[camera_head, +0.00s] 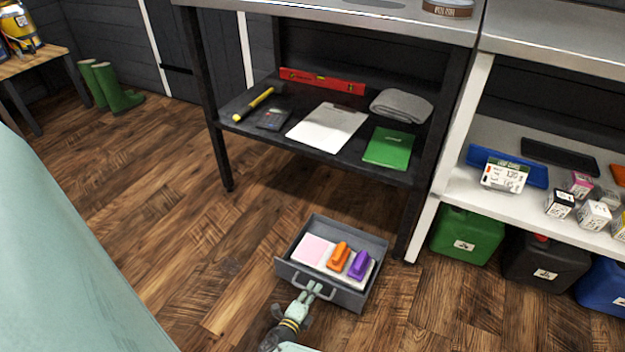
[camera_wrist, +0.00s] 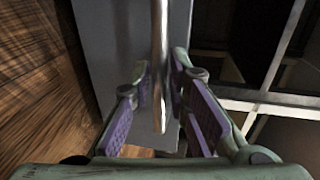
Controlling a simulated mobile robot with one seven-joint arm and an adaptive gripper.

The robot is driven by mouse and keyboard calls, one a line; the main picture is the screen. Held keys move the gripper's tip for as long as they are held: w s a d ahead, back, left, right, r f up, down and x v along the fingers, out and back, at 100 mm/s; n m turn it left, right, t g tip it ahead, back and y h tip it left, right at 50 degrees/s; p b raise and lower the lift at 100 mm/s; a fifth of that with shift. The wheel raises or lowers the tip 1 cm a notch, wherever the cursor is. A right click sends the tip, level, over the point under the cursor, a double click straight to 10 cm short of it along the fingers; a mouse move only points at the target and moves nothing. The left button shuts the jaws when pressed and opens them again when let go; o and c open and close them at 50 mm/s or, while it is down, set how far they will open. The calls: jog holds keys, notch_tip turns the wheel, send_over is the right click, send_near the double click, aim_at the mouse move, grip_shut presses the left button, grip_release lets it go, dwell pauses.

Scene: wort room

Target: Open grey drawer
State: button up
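The grey drawer (camera_head: 331,286) is a low, open-topped box at the lower middle of the head view, in front of the dark table. Its inside is in plain sight. Its front, with a bar handle (camera_head: 300,284), faces my gripper (camera_head: 314,288). In the wrist view, the handle (camera_wrist: 159,60) runs upright between the two purple-padded fingers of my gripper (camera_wrist: 160,75). The fingers are apart, one on each side of the bar, with a narrow gap visible beside it. The grey drawer front (camera_wrist: 118,45) fills the area behind the bar.
In the drawer lie a pink pad (camera_head: 313,249), an orange item (camera_head: 339,256) and a purple item (camera_head: 359,265). A dark table (camera_head: 235,122) with a loaded lower shelf stands behind. Several jerrycans, including a green one (camera_head: 467,236), stand right. Wooden floor (camera_head: 190,220) is clear left.

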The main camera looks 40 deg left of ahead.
jog(key=shift+o, duration=1.3)
jog(key=shift+r, duration=0.1)
jog(key=shift+r, duration=0.5)
jog(key=o, duration=1.2)
jog(key=r, duration=0.7)
jog(key=shift+w+r, duration=0.25)
jog(key=shift+c, duration=0.2)
jog(key=shift+r, duration=1)
jog(key=shift+c, duration=1.2)
jog(key=shift+r, duration=0.25)
jog(key=c, duration=0.7)
jog(key=shift+s+f, duration=0.2)
jog(key=shift+f, duration=0.2)
jog(key=shift+c, duration=1.1)
jog(key=shift+f, duration=0.15)
